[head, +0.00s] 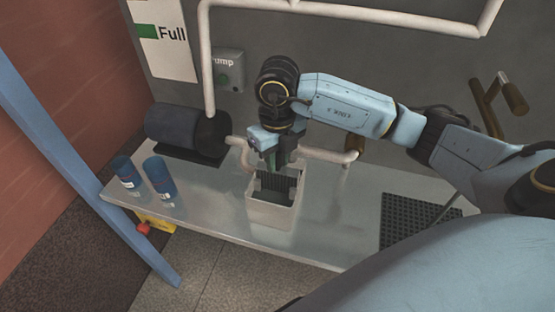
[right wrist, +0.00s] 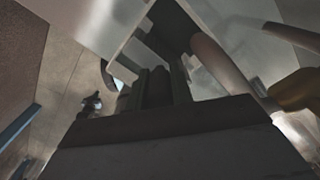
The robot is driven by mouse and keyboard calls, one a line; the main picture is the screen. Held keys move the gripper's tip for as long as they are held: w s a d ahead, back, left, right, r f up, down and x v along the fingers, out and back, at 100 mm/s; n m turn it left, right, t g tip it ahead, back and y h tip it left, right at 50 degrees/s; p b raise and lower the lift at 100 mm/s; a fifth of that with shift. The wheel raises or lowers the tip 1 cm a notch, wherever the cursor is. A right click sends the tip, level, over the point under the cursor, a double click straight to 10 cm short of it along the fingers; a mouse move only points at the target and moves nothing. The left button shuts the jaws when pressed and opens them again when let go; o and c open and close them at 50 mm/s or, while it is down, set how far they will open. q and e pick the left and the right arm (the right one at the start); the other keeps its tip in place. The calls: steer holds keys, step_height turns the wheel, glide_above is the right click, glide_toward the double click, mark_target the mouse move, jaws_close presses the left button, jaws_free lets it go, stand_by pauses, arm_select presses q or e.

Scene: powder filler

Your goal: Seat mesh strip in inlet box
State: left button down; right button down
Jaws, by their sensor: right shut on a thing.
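The inlet box (head: 271,214) is a pale open-topped box on the metal bench. A dark ribbed mesh strip (head: 275,184) shows inside its mouth, below my right gripper. My right gripper (head: 279,160) points down over the back part of the box and is shut on the mesh strip. The strip's lower edge is hidden in the box, so I cannot tell if it touches the bottom. In the right wrist view, dark fingers (right wrist: 160,90) are close to the pale box wall (right wrist: 128,38). My left gripper is not in view.
Two blue jars (head: 159,177) stand on the bench at the left, near a dark cylinder (head: 175,126). A black perforated mat (head: 413,222) lies at the right. Pale pipes (head: 208,70) run behind the box. Bench surface (head: 335,215) right of the box is clear.

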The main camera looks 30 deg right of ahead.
steer(key=shift+f, duration=0.4)
steer(key=shift+f, duration=0.2)
steer(key=c, duration=1.2)
jaws_free()
steer(key=shift+r, duration=0.1)
steer(key=shift+c, duration=0.2)
steer(key=shift+r, duration=0.1)
